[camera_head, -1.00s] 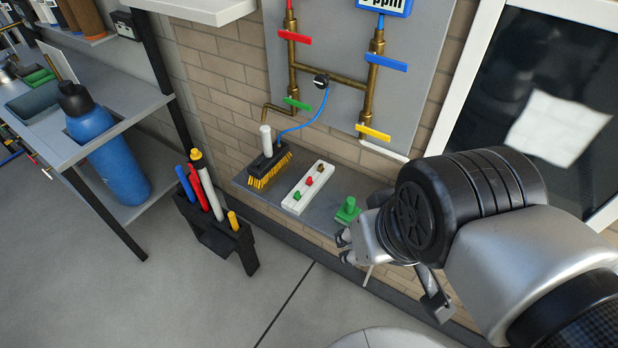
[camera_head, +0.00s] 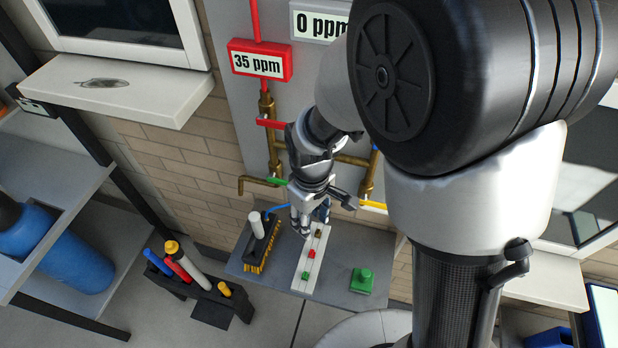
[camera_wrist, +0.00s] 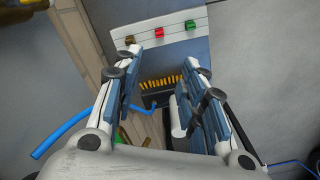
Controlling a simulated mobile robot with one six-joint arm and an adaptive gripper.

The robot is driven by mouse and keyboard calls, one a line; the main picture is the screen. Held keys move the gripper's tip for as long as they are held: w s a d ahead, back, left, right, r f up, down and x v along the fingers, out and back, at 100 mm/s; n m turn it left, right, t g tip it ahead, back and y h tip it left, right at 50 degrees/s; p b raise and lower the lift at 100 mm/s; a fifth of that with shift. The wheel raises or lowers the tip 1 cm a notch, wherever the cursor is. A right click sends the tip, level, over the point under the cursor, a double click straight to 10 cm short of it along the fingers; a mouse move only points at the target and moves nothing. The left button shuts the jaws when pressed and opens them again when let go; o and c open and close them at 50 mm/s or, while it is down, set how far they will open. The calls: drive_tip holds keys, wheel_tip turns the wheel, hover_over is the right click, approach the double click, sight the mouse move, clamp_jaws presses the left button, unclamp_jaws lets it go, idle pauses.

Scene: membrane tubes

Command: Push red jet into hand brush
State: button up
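The hand brush (camera_head: 262,252) stands on the grey ledge, with a black body, yellow bristles and a pale upright handle. Its bristles (camera_wrist: 160,82) show between my fingers in the wrist view. The red jet (camera_head: 311,254) sits in the middle of a white holder strip (camera_head: 300,287) right of the brush; the red jet (camera_wrist: 160,33) also shows beyond my fingertips in the wrist view. A green jet (camera_wrist: 190,25) and a brown one (camera_wrist: 130,40) flank it. My gripper (camera_wrist: 165,65) is open and empty, above the ledge near the brush and the strip's far end.
A green block (camera_head: 362,281) stands on the ledge (camera_head: 338,272) right of the strip. Brass pipes (camera_head: 273,150) with coloured levers are on the wall close behind my gripper. A blue hose (camera_wrist: 62,132) runs beside the brush. A black marker stand (camera_head: 210,310) is left of the ledge.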

drive_tip(key=b, duration=0.4)
hover_over(312, 252)
wheel_tip(312, 252, down, 11)
drive_tip(key=shift+a+f, duration=0.15)
drive_tip(key=shift+f+b, duration=1.05)
drive_tip(key=shift+f, duration=1.95)
drive_tip(key=shift+r, duration=0.1)
clamp_jaws()
